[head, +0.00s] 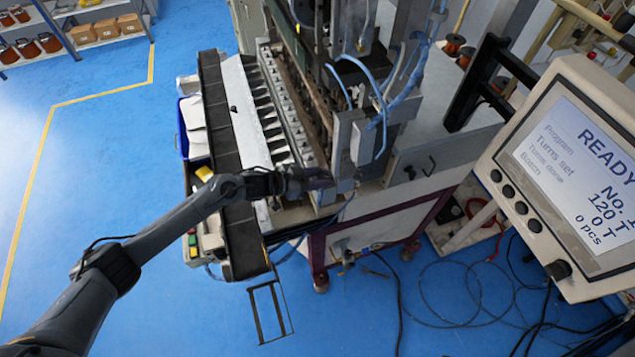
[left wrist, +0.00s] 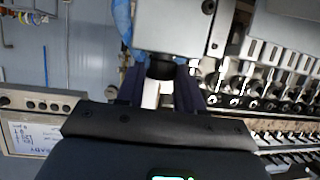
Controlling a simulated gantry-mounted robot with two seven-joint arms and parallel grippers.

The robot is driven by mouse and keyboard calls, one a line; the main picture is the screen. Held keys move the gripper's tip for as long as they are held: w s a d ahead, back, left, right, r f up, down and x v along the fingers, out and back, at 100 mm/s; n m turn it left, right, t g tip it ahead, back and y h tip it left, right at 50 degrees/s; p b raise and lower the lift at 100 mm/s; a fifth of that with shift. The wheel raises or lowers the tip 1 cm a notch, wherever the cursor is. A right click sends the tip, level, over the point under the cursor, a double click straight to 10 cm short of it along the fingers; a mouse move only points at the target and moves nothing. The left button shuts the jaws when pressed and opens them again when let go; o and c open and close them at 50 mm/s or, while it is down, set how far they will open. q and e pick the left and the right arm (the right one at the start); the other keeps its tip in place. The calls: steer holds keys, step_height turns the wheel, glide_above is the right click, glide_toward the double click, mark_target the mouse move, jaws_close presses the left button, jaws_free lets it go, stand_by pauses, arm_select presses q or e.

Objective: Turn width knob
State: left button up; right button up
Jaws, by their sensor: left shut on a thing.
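My left arm comes in from the lower left in the head view, and its gripper (head: 328,184) is at the front of the coil winder (head: 357,140), below a grey block. In the left wrist view the gripper's two dark fingers (left wrist: 160,88) are closed around a dark round knob (left wrist: 161,68) under the grey housing (left wrist: 172,25). A pale piece shows between the fingers below it. In the head view the knob is hidden by the gripper and machine parts. My right gripper is not in view.
A control panel (head: 575,175) reading READY stands at the right. A black conveyor belt (head: 222,125) runs beside a row of spindles on the machine. Blue tubes (head: 385,85) hang near the gripper. Cables lie on the blue floor (head: 160,300), which is clear at the lower left.

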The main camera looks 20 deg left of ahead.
arm_select(q)
steer(key=shift+w+a+m+g+h+b, duration=0.15)
steer(key=shift+m+g+h+b, duration=0.7)
steer(key=shift+m+b, duration=0.2)
steer(key=o, duration=0.7)
steer(key=shift+o, duration=0.2)
steer(key=v, duration=1)
steer(key=shift+a+r+b, duration=0.25)
steer(key=shift+b, duration=0.2)
steer(key=shift+s, duration=0.3)
